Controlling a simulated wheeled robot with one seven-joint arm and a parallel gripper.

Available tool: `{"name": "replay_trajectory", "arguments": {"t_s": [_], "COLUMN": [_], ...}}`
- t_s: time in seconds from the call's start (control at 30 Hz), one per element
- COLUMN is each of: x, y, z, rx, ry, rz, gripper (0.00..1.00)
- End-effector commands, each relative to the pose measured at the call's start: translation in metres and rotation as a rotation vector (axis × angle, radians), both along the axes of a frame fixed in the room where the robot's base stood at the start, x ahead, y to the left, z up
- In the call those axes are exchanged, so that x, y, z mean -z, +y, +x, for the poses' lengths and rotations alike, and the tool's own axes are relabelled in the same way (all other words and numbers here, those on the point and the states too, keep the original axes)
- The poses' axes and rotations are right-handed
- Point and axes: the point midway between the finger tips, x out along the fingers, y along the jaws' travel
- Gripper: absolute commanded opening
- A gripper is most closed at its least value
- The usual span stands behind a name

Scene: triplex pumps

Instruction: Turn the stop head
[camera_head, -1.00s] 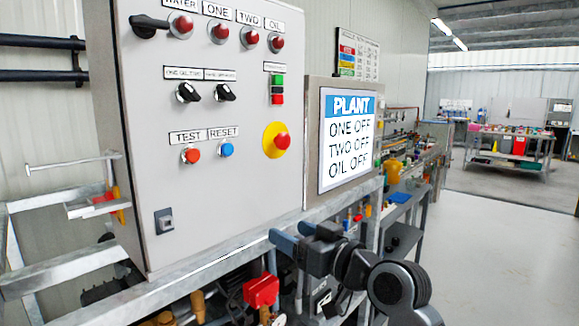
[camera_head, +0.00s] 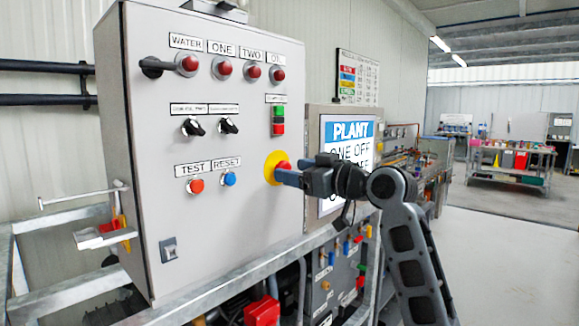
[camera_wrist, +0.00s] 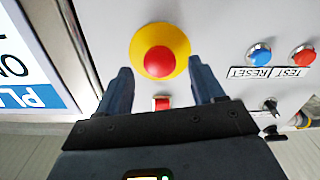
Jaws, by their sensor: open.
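The stop head is a red mushroom button (camera_head: 282,168) on a round yellow base (camera_head: 270,163), on the right part of the grey panel's front. My gripper (camera_head: 279,176) is right at it in the head view, and its fingers cover part of the head. In the wrist view the red stop head (camera_wrist: 159,61) lies ahead, centred between the two blue fingers of my open gripper (camera_wrist: 158,75). Nothing is held. I cannot tell whether the fingers touch the head.
The grey control panel (camera_head: 225,70) carries a blue RESET button (camera_head: 229,179), a red TEST button (camera_head: 196,186), black selector switches (camera_head: 193,127) and lamps. A PLANT screen (camera_head: 345,135) stands just right, partly behind my arm. The floor (camera_head: 510,230) at the right is clear.

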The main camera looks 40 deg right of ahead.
Motion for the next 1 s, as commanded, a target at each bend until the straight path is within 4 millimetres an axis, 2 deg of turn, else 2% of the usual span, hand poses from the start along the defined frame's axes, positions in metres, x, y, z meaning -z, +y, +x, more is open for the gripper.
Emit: {"name": "replay_trajectory", "arguments": {"t_s": [0.2, 0.53, 1.0], "x": [-0.001, 0.0, 0.0], "y": [0.0, 0.0, 0.001], "z": [0.021, 0.024, 0.023], "rx": [0.001, 0.001, 0.001], "ry": [0.0, 0.0, 0.0], "rz": [0.001, 0.0, 0.001], "gripper": [0.68, 0.67, 0.22]}}
